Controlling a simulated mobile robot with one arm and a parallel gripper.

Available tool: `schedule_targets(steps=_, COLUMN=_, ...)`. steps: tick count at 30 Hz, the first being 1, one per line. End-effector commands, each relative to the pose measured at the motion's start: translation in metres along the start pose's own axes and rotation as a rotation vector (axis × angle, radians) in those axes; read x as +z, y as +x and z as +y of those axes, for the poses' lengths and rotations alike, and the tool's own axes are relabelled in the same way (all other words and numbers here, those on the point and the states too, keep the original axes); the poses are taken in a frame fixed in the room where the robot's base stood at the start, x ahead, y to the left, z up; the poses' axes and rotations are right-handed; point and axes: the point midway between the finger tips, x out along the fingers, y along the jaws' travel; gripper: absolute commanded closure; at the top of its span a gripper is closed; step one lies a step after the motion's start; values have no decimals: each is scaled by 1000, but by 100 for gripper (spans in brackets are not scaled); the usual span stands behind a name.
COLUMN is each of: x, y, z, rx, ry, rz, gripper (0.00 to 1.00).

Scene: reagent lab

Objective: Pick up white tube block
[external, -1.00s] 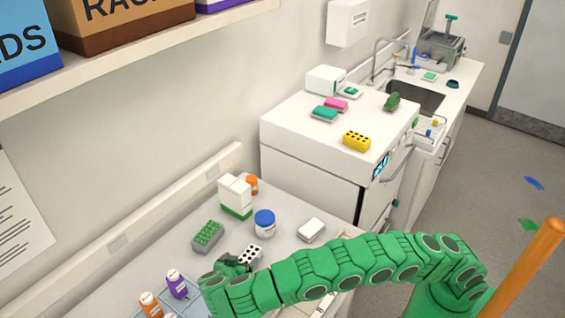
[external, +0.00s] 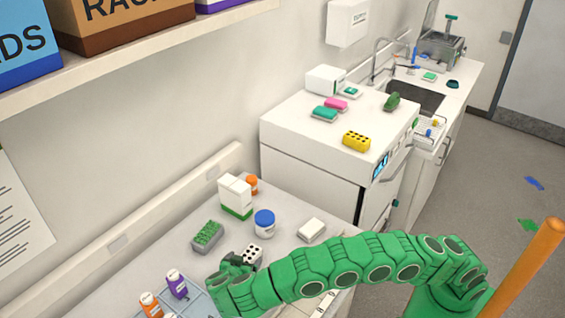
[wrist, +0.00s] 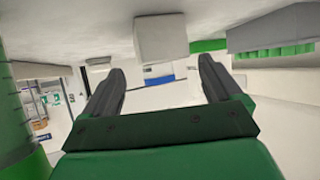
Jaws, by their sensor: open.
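The white tube block (external: 252,252) with dark holes sits on the bench in the external view, partly hidden by my gripper. My gripper (external: 238,262) is just left of it and low over the bench. In the wrist view, which looks upside down, a plain white block (wrist: 161,38), likely the same one, is ahead of the gripper (wrist: 160,80). It lies roughly between the lines of the two spread fingers, toward the top of the picture. The fingers are open and empty. Whether they touch the block cannot be told.
A grey rack with green tubes (external: 208,235) stands behind left. A blue-lidded jar (external: 264,223), a white box with green base (external: 235,196) and a small white box (external: 311,230) stand farther back. Purple (external: 176,283) and orange (external: 150,304) bottles stand front left.

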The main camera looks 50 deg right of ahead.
Motion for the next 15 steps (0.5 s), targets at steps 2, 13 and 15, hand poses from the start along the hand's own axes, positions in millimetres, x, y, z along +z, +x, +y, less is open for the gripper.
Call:
schedule_targets(steps=2, x=1, y=11, z=2, rx=4, ry=-3, rz=0, gripper=8)
schedule_targets(steps=13, x=0, y=23, z=1, rx=2, ry=0, rz=0, gripper=10)
schedule_targets(steps=15, x=0, y=23, z=1, rx=2, ry=0, rz=0, gripper=20)
